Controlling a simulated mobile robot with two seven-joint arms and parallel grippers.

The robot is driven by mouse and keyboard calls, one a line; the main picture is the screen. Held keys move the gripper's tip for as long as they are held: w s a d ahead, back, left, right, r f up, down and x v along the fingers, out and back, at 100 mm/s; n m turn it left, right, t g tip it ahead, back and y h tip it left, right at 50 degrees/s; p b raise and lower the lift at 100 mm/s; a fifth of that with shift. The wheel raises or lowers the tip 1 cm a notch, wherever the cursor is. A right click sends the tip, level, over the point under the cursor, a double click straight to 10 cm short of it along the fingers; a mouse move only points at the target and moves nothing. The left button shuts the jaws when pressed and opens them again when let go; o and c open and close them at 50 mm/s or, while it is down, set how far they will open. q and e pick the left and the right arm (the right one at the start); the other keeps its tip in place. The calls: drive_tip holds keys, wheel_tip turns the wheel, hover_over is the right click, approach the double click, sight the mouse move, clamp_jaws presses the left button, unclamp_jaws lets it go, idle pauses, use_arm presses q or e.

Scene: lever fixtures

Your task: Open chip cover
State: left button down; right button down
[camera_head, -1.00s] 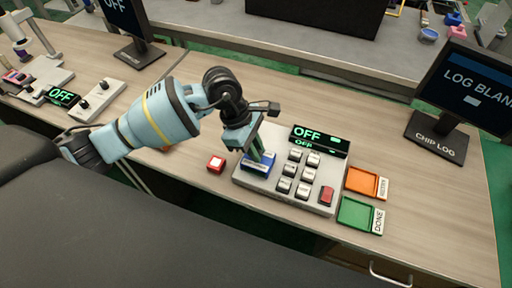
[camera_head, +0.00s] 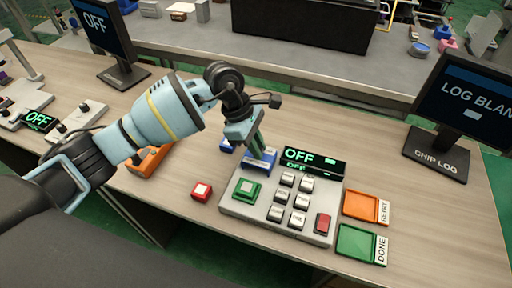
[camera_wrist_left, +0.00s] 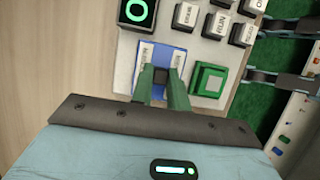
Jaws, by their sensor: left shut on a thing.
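The chip cover (camera_head: 257,165) is a blue piece with pale label patches. It sits at the back left of the grey keypad device (camera_head: 240,210), next to the display. In the left wrist view the cover (camera_wrist_left: 158,58) lies beside the green chip socket (camera_wrist_left: 208,80), which shows uncovered. The socket (camera_head: 247,190) is also bare in the head view. My left gripper (camera_head: 258,153) points down with its green fingers shut on the cover; the fingers hide part of it. My right gripper is not in view.
An OFF display (camera_head: 313,161) stands right beside the cover. The CHIP LOG monitor (camera_head: 437,152) stands at the right.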

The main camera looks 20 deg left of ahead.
sight(247, 151)
use_arm(q)
drive_tip(key=c, duration=1.8)
unclamp_jaws()
drive_tip(key=shift+w+r, duration=0.15)
drive_tip(key=shift+w, duration=0.1)
drive_tip(key=o, duration=0.4)
drive_tip(key=shift+w, duration=0.1)
drive_tip(key=shift+o, duration=0.2)
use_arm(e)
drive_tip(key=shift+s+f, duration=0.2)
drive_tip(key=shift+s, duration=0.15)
use_arm(q)
drive_tip(key=v, duration=0.7)
drive_tip(key=shift+a+r, duration=0.2)
drive_tip(key=shift+r, duration=0.1)
drive_tip(key=shift+s+f, duration=0.15)
drive_tip(key=shift+s, duration=0.05)
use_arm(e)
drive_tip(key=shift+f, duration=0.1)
